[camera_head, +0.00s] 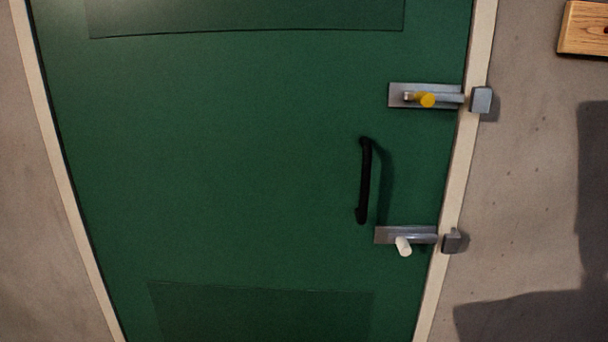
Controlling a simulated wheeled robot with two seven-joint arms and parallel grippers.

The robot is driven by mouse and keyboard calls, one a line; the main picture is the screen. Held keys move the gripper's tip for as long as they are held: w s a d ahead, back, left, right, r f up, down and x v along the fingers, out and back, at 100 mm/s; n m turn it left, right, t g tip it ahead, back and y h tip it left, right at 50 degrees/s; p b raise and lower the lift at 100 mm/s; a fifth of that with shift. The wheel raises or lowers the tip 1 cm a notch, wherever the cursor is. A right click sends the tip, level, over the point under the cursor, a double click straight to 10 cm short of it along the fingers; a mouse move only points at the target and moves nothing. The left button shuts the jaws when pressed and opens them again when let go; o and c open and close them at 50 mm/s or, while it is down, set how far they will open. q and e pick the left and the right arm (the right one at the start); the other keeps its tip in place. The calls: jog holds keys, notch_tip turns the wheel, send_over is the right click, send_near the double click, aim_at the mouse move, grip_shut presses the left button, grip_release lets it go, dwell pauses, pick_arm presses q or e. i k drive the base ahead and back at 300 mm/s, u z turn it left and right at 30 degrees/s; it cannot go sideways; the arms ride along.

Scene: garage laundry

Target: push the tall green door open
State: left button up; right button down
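The tall green door (220,160) fills most of the head view and looks closed in its pale frame. A black pull handle (365,182) stands upright near its right edge. Above the handle is a metal slide bolt (452,90) with a yellow knob (427,100); its bar reaches right toward a grey keeper (481,100) beyond the frame. Below is a second bolt (385,235) with a white knob (404,247), and a grey keeper (452,243) sits to its right. Whether that bar enters its keeper I cannot tell. Neither gripper is in view.
A grey wall (540,190) lies on both sides of the door, with a dark shadow at the lower right. A wooden board (584,28) is fixed at the upper right. No obstacle shows in front of the door; the floor is out of view.

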aim_at(242, 170)
jog(key=k, duration=1.1)
jog(key=u, duration=0.75)
jog(key=i, duration=1.3)
jog(key=z, duration=0.15)
